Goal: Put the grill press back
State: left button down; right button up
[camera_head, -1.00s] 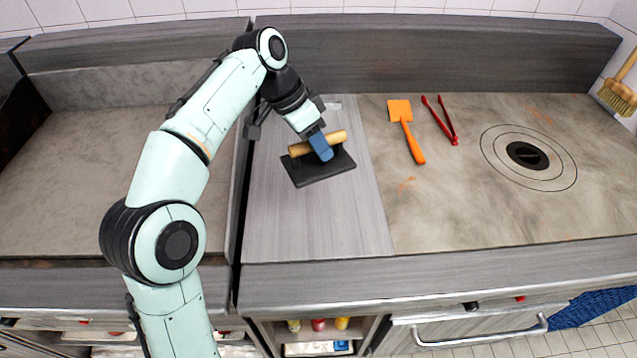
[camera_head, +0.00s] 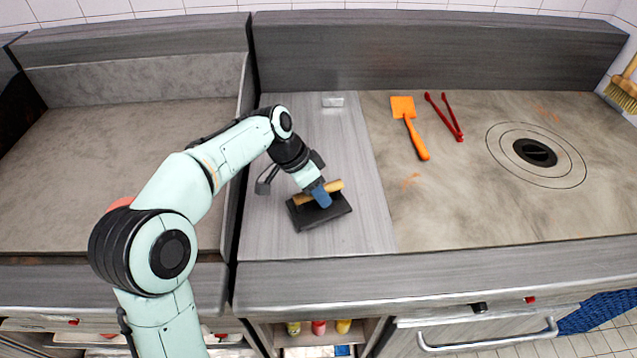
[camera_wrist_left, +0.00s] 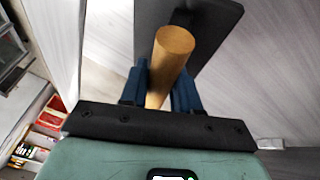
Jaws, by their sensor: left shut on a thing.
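The grill press (camera_head: 322,212) has a flat black plate and a round wooden handle. It is over the grey board section at the centre of the counter in the head view. My left gripper (camera_head: 321,198) is shut on the wooden handle, its blue fingers on either side. In the left wrist view the handle (camera_wrist_left: 172,60) stands between the blue fingers (camera_wrist_left: 162,88), with part of the black plate beyond. I cannot tell whether the plate touches the surface. My right gripper is not in view.
An orange spatula (camera_head: 409,128) and red tongs (camera_head: 446,116) lie right of the board. A ringed round drain-like opening (camera_head: 535,152) is further right. A small pale block (camera_head: 333,100) lies at the back of the board. Bottles (camera_head: 318,327) stand on a shelf below.

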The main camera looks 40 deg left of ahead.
pick_arm(q)
jog(key=shift+f, duration=0.95)
jog(key=shift+f, duration=0.15)
jog(key=c, duration=0.8)
grip_release()
jog(key=shift+f, duration=0.1)
jog(key=shift+r, duration=0.35)
jog(key=p+v, duration=0.1)
jog(key=v, duration=1)
jog(key=shift+s+a+r+p, duration=0.15)
jog(key=shift+s+r+p, duration=0.1)
jog(key=shift+p, duration=0.1)
jog(key=shift+w, duration=0.1)
